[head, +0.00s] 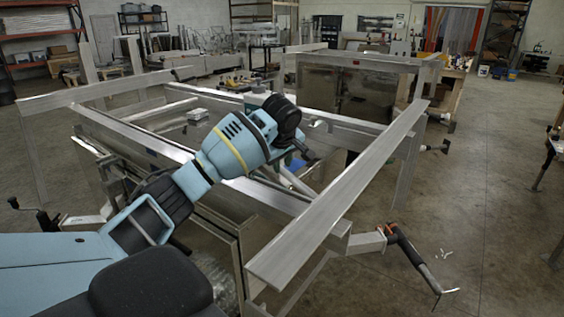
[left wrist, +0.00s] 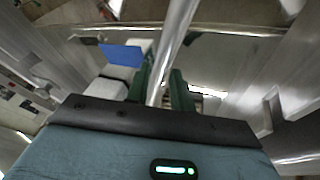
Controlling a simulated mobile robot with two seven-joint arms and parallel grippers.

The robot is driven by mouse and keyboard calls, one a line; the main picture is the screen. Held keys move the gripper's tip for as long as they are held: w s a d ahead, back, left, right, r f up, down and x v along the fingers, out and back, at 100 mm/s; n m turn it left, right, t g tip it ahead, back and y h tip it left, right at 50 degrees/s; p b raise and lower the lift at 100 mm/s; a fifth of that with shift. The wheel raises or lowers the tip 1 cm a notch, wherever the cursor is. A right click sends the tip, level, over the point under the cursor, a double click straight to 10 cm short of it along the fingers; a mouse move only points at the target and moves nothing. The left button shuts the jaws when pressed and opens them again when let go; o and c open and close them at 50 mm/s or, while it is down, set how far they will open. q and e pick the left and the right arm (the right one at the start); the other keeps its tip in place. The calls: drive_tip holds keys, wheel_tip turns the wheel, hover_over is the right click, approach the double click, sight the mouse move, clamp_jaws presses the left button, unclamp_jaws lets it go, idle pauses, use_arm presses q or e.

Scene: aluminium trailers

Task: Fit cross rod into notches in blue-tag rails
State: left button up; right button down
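The cross rod (left wrist: 178,35) is a shiny metal bar. In the left wrist view it runs from the top edge down between the green fingers of my left gripper (left wrist: 163,88), which look closed against its sides. In the head view my left gripper (head: 297,160) is over the middle of the aluminium frame, and part of the rod (head: 299,184) shows below it. A blue tag (left wrist: 122,55) shows left of the rod in the left wrist view. A rail (head: 190,158) crosses behind my arm. My right gripper is out of view.
A wide aluminium beam (head: 345,195) slopes along the right of the frame, close to my gripper. A jack handle (head: 415,262) sticks out at the front right. Open concrete floor (head: 490,200) lies to the right. Shelves and benches stand far back.

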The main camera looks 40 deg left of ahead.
use_arm(q)
drive_tip(key=shift+o, duration=1.4)
drive_tip(key=shift+r, duration=0.1)
drive_tip(key=shift+r, duration=0.25)
drive_tip(key=v, duration=1.2)
drive_tip(key=shift+r, duration=0.25)
drive_tip(key=shift+s, duration=0.15)
